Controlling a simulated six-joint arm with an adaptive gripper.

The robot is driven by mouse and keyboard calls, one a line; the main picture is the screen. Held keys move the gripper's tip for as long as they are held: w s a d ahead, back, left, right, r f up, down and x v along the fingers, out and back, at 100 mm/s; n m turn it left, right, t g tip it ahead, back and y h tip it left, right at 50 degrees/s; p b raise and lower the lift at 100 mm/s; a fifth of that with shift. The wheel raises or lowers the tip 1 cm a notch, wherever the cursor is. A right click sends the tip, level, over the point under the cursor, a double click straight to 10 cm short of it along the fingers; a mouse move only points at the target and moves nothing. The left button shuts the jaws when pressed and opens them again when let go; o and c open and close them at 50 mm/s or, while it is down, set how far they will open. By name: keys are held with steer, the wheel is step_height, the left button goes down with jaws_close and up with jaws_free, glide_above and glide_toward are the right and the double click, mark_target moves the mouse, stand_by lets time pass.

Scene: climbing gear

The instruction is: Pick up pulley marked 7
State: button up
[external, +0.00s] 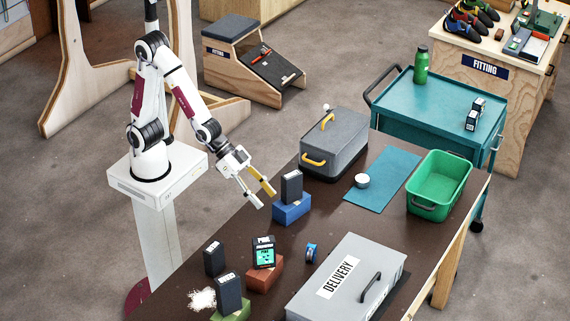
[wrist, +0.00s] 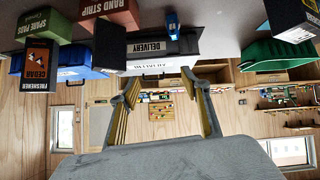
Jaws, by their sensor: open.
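No number 7 is readable in either view. A small blue round item with a dark middle (external: 312,253), possibly the pulley, stands on the brown table left of the grey delivery case. A small blue item (wrist: 172,26) also shows near the delivery lettering in the wrist view; I cannot tell whether it is the same one. My gripper (external: 266,199) is open and empty, in the air just left of a black box (external: 291,186) on a blue block (external: 291,208). Its spread fingers show in the wrist view (wrist: 160,80), with nothing between them.
Black boxes (external: 228,293) stand at the table's near left, some on red (external: 265,274) and green blocks. The delivery case (external: 330,298), a grey toolbox (external: 345,148), a teal mat (external: 398,167) and a green bin (external: 457,190) occupy the table. A teal cart (external: 450,90) is beyond.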

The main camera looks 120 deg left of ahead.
steer(key=w+f+t+y, duration=0.1)
steer(key=w+f+t, duration=0.1)
steer(key=w+f, duration=0.55)
steer(key=n+t+y, duration=0.1)
steer(key=y, duration=0.1)
glide_toward(311, 249)
steer(key=w, duration=0.2)
steer(key=shift+s+a+f, duration=0.15)
steer(key=shift+a+f, duration=0.4)
steer(key=shift+f, duration=0.25)
steer(key=shift+x, duration=1.3)
steer(key=shift+a, duration=0.1)
steer(key=shift+f+x, duration=0.2)
steer(key=shift+x, duration=2.35)
